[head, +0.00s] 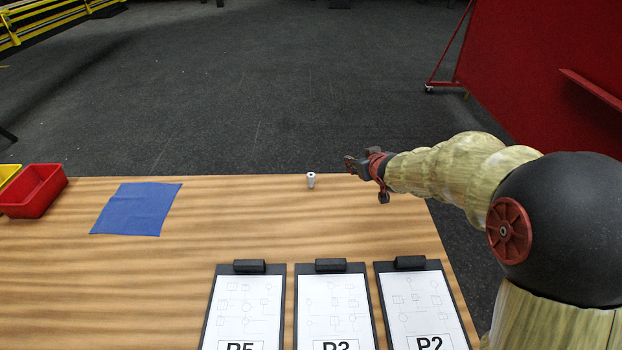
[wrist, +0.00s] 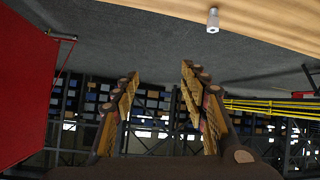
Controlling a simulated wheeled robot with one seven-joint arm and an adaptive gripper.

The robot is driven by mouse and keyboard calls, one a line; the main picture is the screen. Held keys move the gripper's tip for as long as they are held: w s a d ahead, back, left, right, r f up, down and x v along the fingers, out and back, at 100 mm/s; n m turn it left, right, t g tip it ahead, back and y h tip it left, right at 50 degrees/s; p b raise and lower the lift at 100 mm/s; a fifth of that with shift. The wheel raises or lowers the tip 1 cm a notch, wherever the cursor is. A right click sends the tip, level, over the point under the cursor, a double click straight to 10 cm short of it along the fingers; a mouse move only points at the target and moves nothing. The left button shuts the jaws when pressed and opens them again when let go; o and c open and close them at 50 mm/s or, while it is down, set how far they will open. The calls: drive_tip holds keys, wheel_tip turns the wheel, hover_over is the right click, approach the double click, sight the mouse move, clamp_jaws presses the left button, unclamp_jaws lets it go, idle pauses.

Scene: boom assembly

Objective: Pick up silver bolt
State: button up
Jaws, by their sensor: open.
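The silver bolt (head: 311,180) stands upright near the far edge of the wooden table, a small pale cylinder. It also shows at the top of the wrist view (wrist: 213,20), close to the table edge. My gripper (head: 350,165) is to the right of the bolt in the head view, apart from it and above the table's far right part. In the wrist view my gripper (wrist: 158,82) has its two fingers spread wide with nothing between them. The bolt lies outside the fingers, up and to the right.
The table (head: 240,215) has a blue cloth (head: 137,209) at left and a red bin (head: 33,190) with a yellow bin (head: 8,174) beside it. Three clipboards (head: 331,268) lie along the front. The table around the bolt is clear. A red panel (head: 545,75) stands beyond the table at right.

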drive_tip(key=w+a+f+n+y, duration=0.1)
drive_tip(key=w+a+f+y, duration=0.1)
drive_tip(key=w+a+f, duration=0.3)
drive_tip(key=n+y+p, duration=0.1)
drive_tip(key=n+y, duration=0.1)
drive_tip(key=y, duration=0.2)
approach(313, 176)
drive_tip(key=x, duration=0.4)
drive_tip(key=shift+s+a+f, duration=0.15)
drive_tip(key=shift+a, duration=0.15)
drive_tip(key=b+x, duration=0.2)
drive_tip(key=x, duration=0.5)
drive_tip(key=shift+w+d, duration=0.15)
drive_tip(key=shift+w, duration=0.1)
drive_tip(key=shift+c, duration=0.8)
clamp_jaws()
